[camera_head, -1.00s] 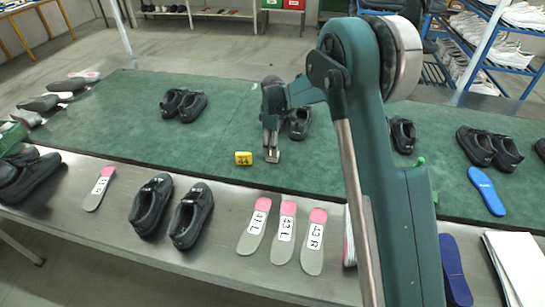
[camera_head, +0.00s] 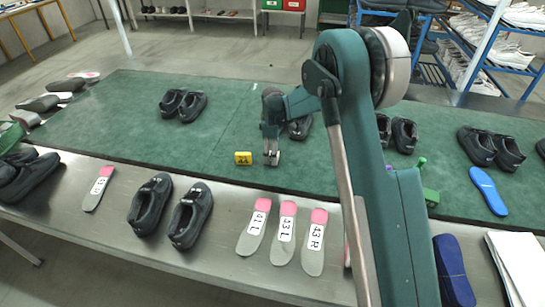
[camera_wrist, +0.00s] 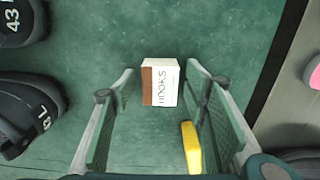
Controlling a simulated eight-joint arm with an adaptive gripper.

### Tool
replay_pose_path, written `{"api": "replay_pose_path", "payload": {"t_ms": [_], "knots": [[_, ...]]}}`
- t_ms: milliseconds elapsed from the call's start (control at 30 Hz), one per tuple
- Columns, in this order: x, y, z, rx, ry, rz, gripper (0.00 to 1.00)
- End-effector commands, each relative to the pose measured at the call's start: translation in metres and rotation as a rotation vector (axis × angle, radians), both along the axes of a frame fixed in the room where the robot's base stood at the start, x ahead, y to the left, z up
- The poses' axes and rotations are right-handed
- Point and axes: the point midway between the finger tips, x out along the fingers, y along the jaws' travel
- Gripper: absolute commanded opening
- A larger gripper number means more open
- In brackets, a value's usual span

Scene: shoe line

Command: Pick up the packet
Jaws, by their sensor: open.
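A small white and brown packet lettered HOOKS (camera_wrist: 161,82) lies on the green mat in the wrist view. It is between and just beyond the two fingers of my gripper (camera_wrist: 160,80), and neither finger appears to touch it. My gripper is open and empty. In the head view my gripper (camera_head: 271,157) points down at the mat's middle. I cannot make out the packet clearly there, as the gripper covers that spot.
A yellow tag marked 44 (camera_head: 243,158) is left of my gripper; it shows beside the right finger in the wrist view (camera_wrist: 191,147). Black shoes (camera_head: 300,127) stand close behind. Insoles (camera_head: 285,235) lie along the metal front edge. The mat's left part is mostly clear.

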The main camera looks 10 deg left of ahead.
Motion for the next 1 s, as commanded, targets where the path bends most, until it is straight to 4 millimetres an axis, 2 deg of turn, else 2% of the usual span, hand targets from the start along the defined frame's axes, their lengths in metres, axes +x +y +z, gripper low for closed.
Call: {"api": "replay_pose_path", "payload": {"t_ms": [67,300,733,1000], "knots": [[0.0,0.0,0.0,0.0,0.0,0.0,0.45],[0.0,0.0,0.0,0.0,0.0,0.0,0.15],[0.0,0.0,0.005,0.0,0.0,0.0,0.14],[0.0,0.0,0.033,0.0,0.0,0.0,0.14]]}}
